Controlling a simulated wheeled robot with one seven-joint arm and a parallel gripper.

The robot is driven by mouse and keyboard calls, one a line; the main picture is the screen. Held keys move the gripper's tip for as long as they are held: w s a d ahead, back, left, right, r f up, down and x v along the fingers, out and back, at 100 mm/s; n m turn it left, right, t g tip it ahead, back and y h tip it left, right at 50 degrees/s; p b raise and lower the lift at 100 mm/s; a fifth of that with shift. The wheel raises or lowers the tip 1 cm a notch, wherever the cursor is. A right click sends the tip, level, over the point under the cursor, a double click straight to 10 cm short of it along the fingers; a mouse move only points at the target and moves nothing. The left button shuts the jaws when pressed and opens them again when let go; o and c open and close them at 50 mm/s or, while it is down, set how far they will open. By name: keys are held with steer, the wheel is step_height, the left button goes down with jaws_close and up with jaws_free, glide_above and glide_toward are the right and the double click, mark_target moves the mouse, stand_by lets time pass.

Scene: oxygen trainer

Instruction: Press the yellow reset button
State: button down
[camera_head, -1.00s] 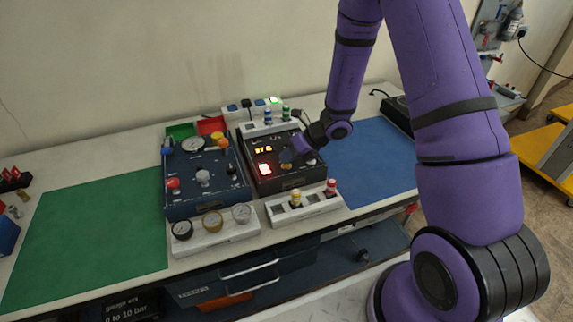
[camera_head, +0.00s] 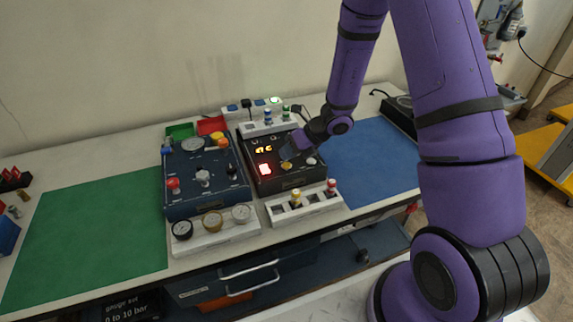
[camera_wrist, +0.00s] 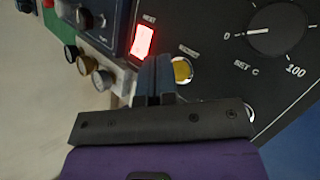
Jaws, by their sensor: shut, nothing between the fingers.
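The yellow reset button (camera_head: 286,167) is a small round button on the front of the black control box (camera_head: 262,185), right of a red lit switch (camera_head: 265,169). In the wrist view the yellow button (camera_wrist: 182,70) shows just right of my fingertips, partly hidden by them. My gripper (camera_head: 287,154) is shut and empty, with its blue-grey fingertips just behind and above the button in the head view. The fingertips (camera_wrist: 157,62) lie between the red switch and the yellow button in the wrist view. I cannot tell whether they touch the panel.
A dial (camera_wrist: 275,30) sits beyond the button in the wrist view. A blue box with knobs (camera_head: 203,178) stands left of the black box. A white holder (camera_head: 305,207) is in front. The green mat (camera_head: 90,235) and blue mat (camera_head: 375,160) are clear.

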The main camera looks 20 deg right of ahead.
mark_target(287, 164)
steer(key=shift+r, duration=0.1)
steer(key=shift+r, duration=2.4)
steer(key=shift+r, duration=0.3)
steer(key=s+a+r+n+g+h, duration=0.1)
steer(key=s+r+n, duration=0.5)
steer(key=r+n, duration=0.25)
steer(key=s+r+n+g+h, duration=0.1)
steer(key=s+r+n, duration=0.5)
steer(key=r+n, duration=0.3)
steer(key=s+d+r+n+t+h, duration=0.1)
steer(key=s+d+r+n+h, duration=0.2)
steer(key=s+r+n, duration=0.2)
steer(key=s+d+r+n+t+h, duration=0.2)
steer(key=s+r+n, duration=0.4)
steer(key=s+n, duration=0.3)
steer(key=s+d+h, duration=0.1)
steer(key=s+d, duration=0.1)
steer(key=s, duration=0.1)
steer(key=shift+s+d+r, duration=0.25)
steer(key=shift+s, duration=0.1)
